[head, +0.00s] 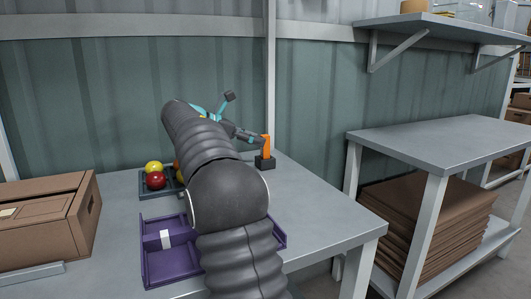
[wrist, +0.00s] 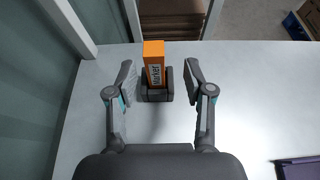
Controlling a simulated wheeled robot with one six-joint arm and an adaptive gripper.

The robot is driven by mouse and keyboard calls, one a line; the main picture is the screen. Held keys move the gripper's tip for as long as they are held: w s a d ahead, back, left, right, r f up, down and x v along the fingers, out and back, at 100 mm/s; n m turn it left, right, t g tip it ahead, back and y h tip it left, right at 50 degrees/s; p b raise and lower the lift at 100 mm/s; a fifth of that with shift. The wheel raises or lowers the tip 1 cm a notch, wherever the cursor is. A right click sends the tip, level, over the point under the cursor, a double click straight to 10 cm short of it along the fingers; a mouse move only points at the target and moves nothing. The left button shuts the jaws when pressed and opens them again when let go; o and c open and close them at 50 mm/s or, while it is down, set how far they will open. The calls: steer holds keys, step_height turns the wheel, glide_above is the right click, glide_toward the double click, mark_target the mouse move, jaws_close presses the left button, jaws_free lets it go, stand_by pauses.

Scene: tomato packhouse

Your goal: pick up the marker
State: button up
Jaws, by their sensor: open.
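My gripper (wrist: 158,75) is open, with one finger on each side of the marker in the wrist view. A gap shows between each finger and the marker. In the head view my gripper (head: 244,118) is beside the marker, partly hidden behind my arm.
A purple tray (head: 155,265) lies at the table's front, partly behind my arm. A dark tray (head: 147,190) holds red and yellow tomatoes. A cardboard box (head: 45,225) is at the left. The grey table (head: 310,215) is clear right of the marker. A wall stands behind.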

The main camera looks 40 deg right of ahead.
mark_target(265, 151)
steer(key=x, duration=0.4)
steer(key=shift+w+d+f+b, duration=0.2)
steer(key=shift+d+f+b, duration=0.1)
steer(key=shift+f, duration=0.2)
jaws_close()
